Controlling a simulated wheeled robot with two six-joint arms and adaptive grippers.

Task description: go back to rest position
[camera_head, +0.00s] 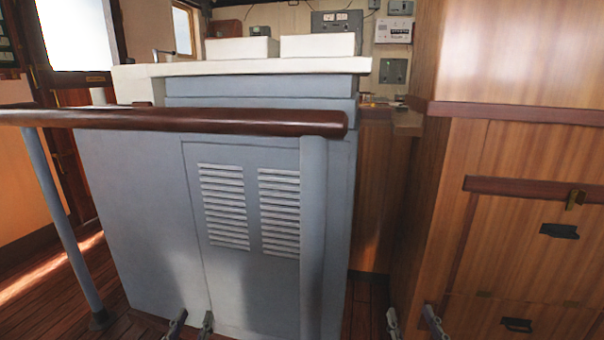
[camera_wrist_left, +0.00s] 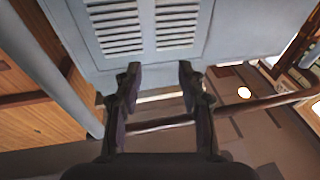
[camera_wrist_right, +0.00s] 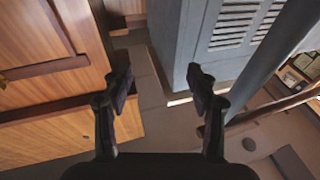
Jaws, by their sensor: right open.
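My left gripper (camera_head: 188,326) shows at the bottom edge of the head view, in front of the grey louvred console (camera_head: 165,220). In the left wrist view its two fingers (camera_wrist_left: 158,82) stand apart with nothing between them. My right gripper (camera_head: 412,322) is at the bottom edge of the head view, before the gap between the console and the wooden cabinet. In the right wrist view its fingers (camera_wrist_right: 162,85) are wide apart and empty.
A brown wooden handrail (camera_head: 200,121) on grey posts (camera_head: 313,235) runs in front of the console. The wooden drawer cabinet (camera_head: 530,240) stands at the right. A narrow strip of floor lies between them. Plank floor (camera_head: 40,285) is open at the left.

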